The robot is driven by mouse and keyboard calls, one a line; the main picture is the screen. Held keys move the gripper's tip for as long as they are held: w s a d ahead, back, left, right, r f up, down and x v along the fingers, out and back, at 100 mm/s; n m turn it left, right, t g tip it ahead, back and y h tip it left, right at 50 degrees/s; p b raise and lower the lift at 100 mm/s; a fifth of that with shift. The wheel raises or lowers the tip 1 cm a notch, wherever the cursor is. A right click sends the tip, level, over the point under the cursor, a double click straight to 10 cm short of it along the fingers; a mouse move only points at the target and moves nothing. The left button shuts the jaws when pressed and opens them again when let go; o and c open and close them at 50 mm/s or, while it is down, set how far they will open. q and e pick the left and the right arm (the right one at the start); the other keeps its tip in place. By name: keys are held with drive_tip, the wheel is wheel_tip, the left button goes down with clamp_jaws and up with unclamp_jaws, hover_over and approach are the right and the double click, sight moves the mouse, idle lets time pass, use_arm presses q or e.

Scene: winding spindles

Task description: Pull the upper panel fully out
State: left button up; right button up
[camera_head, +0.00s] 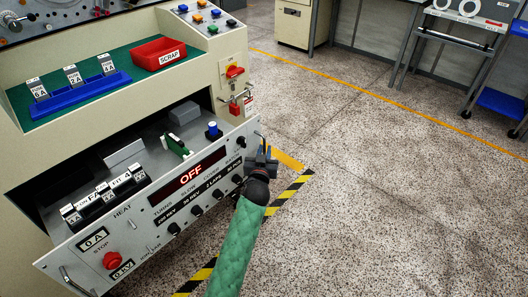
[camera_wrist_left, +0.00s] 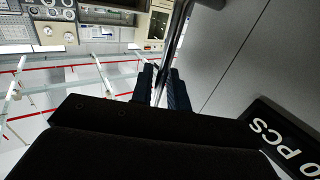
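The upper panel (camera_head: 148,222) is a light grey drawer front with a red OFF display, knobs and a red stop button. It stands out from the cream cabinet, and its top deck (camera_head: 150,158) with parts on it shows behind the front. My left gripper (camera_head: 262,158) is at the panel's right end, its green-sleeved arm coming up from below. In the left wrist view the two dark fingers (camera_wrist_left: 164,88) sit on both sides of the metal handle (camera_wrist_left: 180,32) and appear closed on it. The panel's left handle (camera_head: 76,283) is free. My right gripper is out of view.
Above the panel, a green shelf (camera_head: 120,85) holds a red SCRAP bin (camera_head: 158,53) and a blue rack (camera_head: 80,97). A red lockout padlock (camera_head: 235,108) hangs at the cabinet's right. Yellow-black floor tape (camera_head: 290,196) runs beside the arm. The speckled floor to the right is clear.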

use_arm(q)
drive_tip(key=shift+o, duration=0.2)
drive_tip(key=s, duration=0.7)
drive_tip(key=shift+s+a, duration=0.3)
drive_tip(key=shift+s, duration=0.1)
